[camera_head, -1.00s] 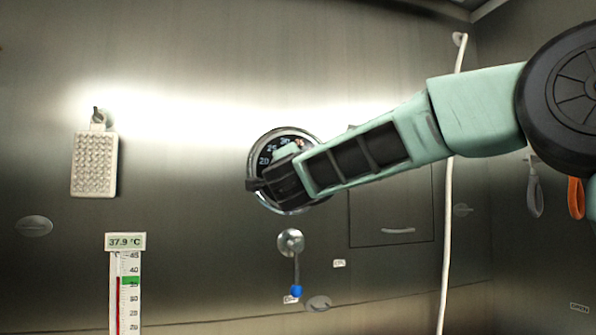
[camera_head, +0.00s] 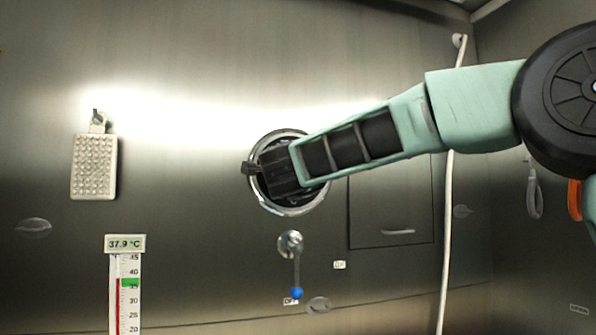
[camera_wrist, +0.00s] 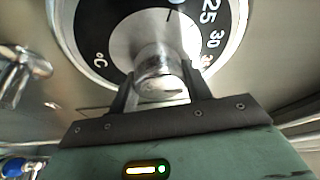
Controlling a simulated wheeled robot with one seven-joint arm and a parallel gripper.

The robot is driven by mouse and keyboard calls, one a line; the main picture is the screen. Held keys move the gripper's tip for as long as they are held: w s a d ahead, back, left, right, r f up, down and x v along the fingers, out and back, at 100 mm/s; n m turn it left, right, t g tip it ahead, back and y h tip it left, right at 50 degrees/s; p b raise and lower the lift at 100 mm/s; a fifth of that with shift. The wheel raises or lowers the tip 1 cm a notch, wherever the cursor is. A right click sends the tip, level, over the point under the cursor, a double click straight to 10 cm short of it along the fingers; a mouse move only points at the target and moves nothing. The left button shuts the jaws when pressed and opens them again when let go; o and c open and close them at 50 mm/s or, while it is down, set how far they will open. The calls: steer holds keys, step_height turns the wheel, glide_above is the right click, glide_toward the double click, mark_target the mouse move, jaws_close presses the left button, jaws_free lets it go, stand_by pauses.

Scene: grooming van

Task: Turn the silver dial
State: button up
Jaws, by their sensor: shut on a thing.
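The silver dial (camera_wrist: 160,68) shows in the wrist view at the middle of a round black face with white numbers and a bright metal rim. My gripper (camera_wrist: 160,90) is shut on the dial's knob, one finger on each side of it. In the head view my gripper (camera_head: 268,172) covers most of the dial's face, and only the silver rim (camera_head: 290,211) shows around it. The knob itself is hidden there.
A lever with a blue tip (camera_head: 296,292) hangs below the dial. A thermometer (camera_head: 126,285) reading 37.9 °C and a white brush-like pad (camera_head: 94,166) are at left. A white hose (camera_head: 447,220) runs down at right.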

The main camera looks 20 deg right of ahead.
steer(key=o, duration=1)
steer(key=shift+c, duration=0.2)
steer(key=b+v, duration=0.4)
steer(key=v, duration=1.3)
steer(key=shift+s, duration=0.15)
steer(key=shift+a, duration=0.1)
